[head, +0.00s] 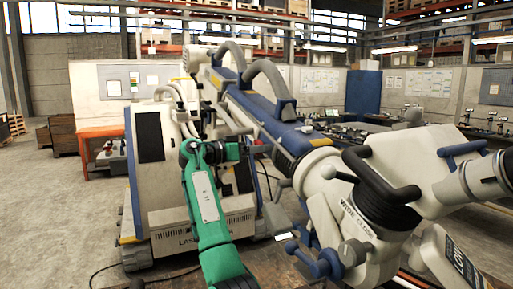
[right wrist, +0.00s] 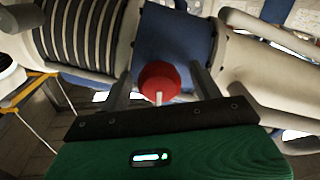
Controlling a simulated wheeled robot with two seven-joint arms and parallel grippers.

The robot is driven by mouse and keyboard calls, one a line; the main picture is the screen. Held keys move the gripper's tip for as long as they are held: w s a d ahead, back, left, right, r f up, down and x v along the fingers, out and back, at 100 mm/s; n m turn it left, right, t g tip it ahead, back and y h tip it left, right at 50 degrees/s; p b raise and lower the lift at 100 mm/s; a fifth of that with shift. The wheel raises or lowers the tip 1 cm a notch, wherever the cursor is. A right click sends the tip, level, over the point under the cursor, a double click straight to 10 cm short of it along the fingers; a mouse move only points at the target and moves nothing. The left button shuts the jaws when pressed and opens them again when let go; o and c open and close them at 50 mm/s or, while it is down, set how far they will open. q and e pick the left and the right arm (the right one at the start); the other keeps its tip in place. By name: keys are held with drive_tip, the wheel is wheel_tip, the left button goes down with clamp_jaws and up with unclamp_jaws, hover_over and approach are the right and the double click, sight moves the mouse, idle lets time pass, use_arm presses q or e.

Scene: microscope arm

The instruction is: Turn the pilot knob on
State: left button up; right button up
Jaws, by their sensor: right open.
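A red round knob (right wrist: 160,82) with a pale mark shows in the right wrist view, in front of a dark blue section of the microscope arm (right wrist: 172,40). My right gripper (right wrist: 159,76) is open, with one grey finger on each side of the knob. Gaps show between the fingers and the knob, though depth is hard to judge. In the head view my right gripper (head: 264,149) points right toward the blue and white microscope arm (head: 268,112), and its fingertips are hard to make out. The knob cannot be made out there. My left gripper is not in view.
A large white console (head: 170,185) stands behind my green arm. Black handles (head: 380,180) and pale housings of the microscope fill the right foreground. An orange table (head: 100,132) stands at the left. Open concrete floor (head: 50,210) lies at the far left.

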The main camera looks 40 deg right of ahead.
drive_tip(key=shift+c, duration=0.3)
drive_tip(key=c, duration=0.9)
